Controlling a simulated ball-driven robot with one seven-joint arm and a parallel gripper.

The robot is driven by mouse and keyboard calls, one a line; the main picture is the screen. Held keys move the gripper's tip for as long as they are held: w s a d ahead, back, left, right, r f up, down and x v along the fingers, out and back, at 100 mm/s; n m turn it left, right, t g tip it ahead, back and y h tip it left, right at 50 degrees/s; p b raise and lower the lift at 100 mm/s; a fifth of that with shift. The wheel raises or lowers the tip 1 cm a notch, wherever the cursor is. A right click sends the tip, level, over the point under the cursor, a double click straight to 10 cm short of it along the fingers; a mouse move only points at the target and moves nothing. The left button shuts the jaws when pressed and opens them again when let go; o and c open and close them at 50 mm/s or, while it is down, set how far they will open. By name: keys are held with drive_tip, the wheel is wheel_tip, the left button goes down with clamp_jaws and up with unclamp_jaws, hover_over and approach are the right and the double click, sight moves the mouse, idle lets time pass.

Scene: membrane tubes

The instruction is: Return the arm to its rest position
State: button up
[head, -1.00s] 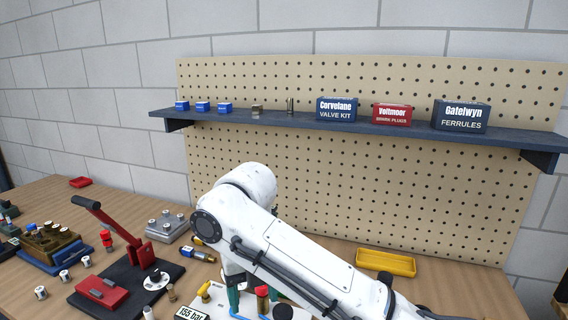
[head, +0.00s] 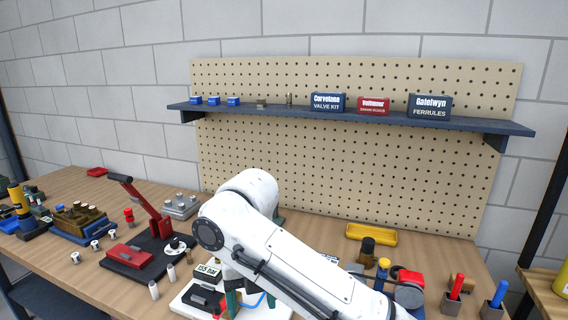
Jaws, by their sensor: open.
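My white arm (head: 290,255) reaches from the lower right to the middle of the head view, bent at a rounded joint. My gripper (head: 251,300) hangs below that joint with its teal fingers apart, partly hidden by the arm and the bottom of the picture. It is open, and I see nothing held between the fingers. It is over the white board with the "155 bar" display (head: 208,270) in the picture; whether it touches anything there I cannot tell.
The wooden bench (head: 60,185) holds a red lever press (head: 150,215), a yellow tray (head: 371,234), a brown block on a blue base (head: 80,222) and red and blue holders (head: 453,297) at right. A shelf (head: 350,117) with boxes crosses the pegboard (head: 350,180). A second table stands far right.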

drive_tip(key=s+d+f+m+y, duration=0.1)
drive_tip(key=s+d+f+m, duration=0.25)
drive_tip(key=f+m, duration=0.3)
drive_tip(key=s+d+f+m+t+y, duration=0.1)
drive_tip(key=s+d+f+m+y, duration=0.15)
drive_tip(key=s+f+m, duration=0.4)
drive_tip(key=s+d+f+m+y, duration=0.1)
drive_tip(key=s+d+f+m, duration=0.15)
drive_tip(key=f+m, duration=0.45)
drive_tip(key=s+d+f+m+h, duration=0.2)
drive_tip(key=s+d+f+m, duration=0.1)
drive_tip(key=s+d+m, duration=0.7)
drive_tip(key=s+d+f+m+h, duration=0.3)
drive_tip(key=s+d+m, duration=0.7)
drive_tip(key=s+d, duration=0.2)
drive_tip(key=d, duration=0.2)
drive_tip(key=shift+s+d, duration=0.15)
drive_tip(key=shift+d, duration=0.2)
